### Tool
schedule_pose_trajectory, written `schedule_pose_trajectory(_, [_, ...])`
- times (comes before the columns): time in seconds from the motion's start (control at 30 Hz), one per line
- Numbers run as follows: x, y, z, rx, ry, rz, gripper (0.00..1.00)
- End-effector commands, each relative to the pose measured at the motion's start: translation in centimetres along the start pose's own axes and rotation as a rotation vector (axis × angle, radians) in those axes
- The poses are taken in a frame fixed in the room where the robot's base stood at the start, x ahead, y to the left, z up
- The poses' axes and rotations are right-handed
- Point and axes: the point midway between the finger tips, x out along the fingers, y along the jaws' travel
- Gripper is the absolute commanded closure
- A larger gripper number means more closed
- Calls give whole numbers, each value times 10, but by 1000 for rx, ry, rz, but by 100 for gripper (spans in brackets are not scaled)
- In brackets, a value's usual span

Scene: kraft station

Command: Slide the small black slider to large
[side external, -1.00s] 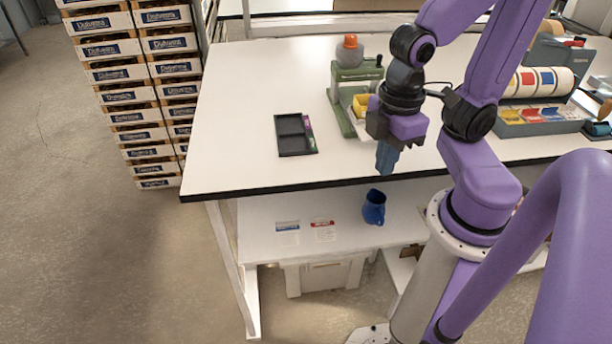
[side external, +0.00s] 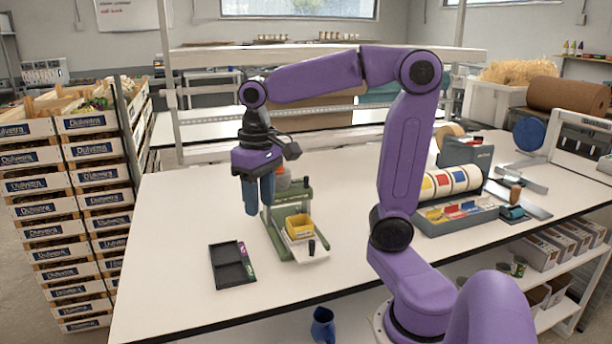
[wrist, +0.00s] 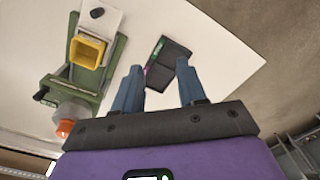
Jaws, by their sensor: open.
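A green machine (side external: 285,236) stands on the white table, with a yellow bin (side external: 298,227) and a white plate at its front. A small black upright piece (side external: 311,247) is on that plate; I cannot tell for sure whether it is the slider, and no "large" marking is readable. In the wrist view the machine (wrist: 88,72) is at the upper left, with the black piece (wrist: 97,12) near the top edge. My gripper (side external: 258,207) hangs above the table at the machine's left, fingers down. In the wrist view its blue fingers (wrist: 158,72) are apart, with nothing between them.
A black two-part tray (side external: 232,268) lies left of the machine; it also shows beyond the fingertips in the wrist view (wrist: 172,60). Crates (side external: 95,180) are stacked beyond the left edge. The table's left part is clear.

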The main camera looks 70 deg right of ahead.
Motion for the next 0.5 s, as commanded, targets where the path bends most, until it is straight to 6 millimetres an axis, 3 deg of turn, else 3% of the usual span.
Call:
schedule_pose_trajectory(0.2, [-34, 58, -42, 407, 0, 5, 59])
schedule_pose_trajectory(0.5, [-80, 155, -62, 959, -1, 12, 59])
